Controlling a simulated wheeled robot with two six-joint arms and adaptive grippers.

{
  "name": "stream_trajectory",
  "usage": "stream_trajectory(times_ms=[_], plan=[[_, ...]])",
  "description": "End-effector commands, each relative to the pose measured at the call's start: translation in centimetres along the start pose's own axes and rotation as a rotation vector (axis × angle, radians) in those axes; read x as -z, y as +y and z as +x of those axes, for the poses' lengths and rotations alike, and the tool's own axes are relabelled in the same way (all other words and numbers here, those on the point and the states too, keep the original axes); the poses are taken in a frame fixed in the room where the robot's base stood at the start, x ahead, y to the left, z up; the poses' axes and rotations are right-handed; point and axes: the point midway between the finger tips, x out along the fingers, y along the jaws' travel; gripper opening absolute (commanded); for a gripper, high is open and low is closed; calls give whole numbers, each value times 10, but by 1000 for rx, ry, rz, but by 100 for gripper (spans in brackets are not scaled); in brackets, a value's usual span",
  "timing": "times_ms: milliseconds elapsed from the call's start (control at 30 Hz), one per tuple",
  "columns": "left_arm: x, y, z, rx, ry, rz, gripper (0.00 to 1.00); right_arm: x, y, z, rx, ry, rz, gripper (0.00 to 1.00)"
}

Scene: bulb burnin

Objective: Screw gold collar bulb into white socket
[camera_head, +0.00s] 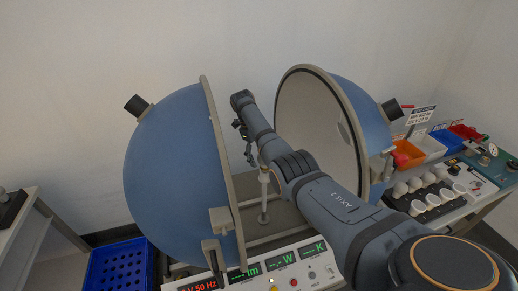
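A post (264,202) stands between the two open halves of a blue sphere, with a pale socket-like top (264,174). My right arm reaches in from the lower right across the right half. My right gripper (250,157) points down just above and left of the post top, small and dark. I cannot tell whether its fingers are open or hold a bulb. No gold collar can be made out. Several white bulbs (417,207) sit in a black rack (432,213) on the right bench. My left gripper is not in view.
The left blue half (172,160) and right half (310,115) flank the post closely. A panel with green and red displays (245,274) lies in front. Orange (408,153) and red (464,132) bins stand at right. A blue crate (120,270) is at lower left.

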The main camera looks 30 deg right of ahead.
Motion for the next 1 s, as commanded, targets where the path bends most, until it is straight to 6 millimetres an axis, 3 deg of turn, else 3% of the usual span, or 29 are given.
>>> stream_trajectory(times_ms=[400,600,1000], plan=[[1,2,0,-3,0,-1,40,0,0,-96,0,-3,0,79],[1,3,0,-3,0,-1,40,0,0,-112,0,0,0,79],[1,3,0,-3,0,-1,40,0,0,-114,1,-1,1,79]])
